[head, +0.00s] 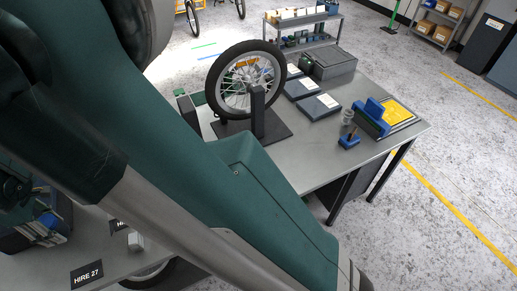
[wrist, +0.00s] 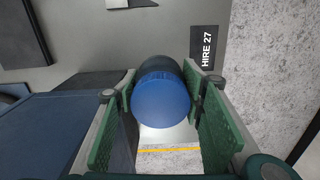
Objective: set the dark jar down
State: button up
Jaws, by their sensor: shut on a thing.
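The dark jar (wrist: 173,68) is in the wrist view, its round blue lid (wrist: 162,101) facing the camera and most of its dark body hidden behind the lid. My gripper (wrist: 163,88) is shut on it, with a green pad on either side. The jar is seen against a grey bench top (wrist: 102,37), near the bench edge and left of a black HIRE 27 plate. I cannot tell whether its base touches the bench. In the head view my arm covers much of the left side, and neither gripper nor jar shows.
The HIRE 27 plate (head: 87,275) marks the near bench (head: 118,262) at lower left. Open floor lies right.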

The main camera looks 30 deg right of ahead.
notch_tip(320, 180, up, 24)
jog(key=w+d+m, duration=0.2)
jog(key=w+d, duration=0.6)
jog(key=d, duration=0.6)
jog(key=w+d+m, duration=0.3)
jog(key=w+d, duration=0.4)
jog(key=d, duration=0.7)
jog(key=w+d+m, duration=0.2)
jog(key=d, duration=1.2)
jog(key=w+d+m, duration=0.2)
jog(key=d+m, duration=0.1)
jog(key=d, duration=1.1)
jog(key=s+d+m+p, duration=0.15)
jog(key=s+d, duration=0.35)
jog(key=d, duration=0.9)
jog(key=s+d+m, duration=0.3)
jog(key=s+d, duration=0.1)
jog(key=d, duration=1)
jog(key=s+d+m, duration=0.6)
jog(key=s+d, duration=1.2)
jog(key=d, duration=0.2)
notch_tip(320, 180, down, 26)
jog(key=shift+s+a+f+n, duration=0.1)
jog(key=shift+s+f+n, duration=0.05)
jog(key=shift+f+n, duration=0.1)
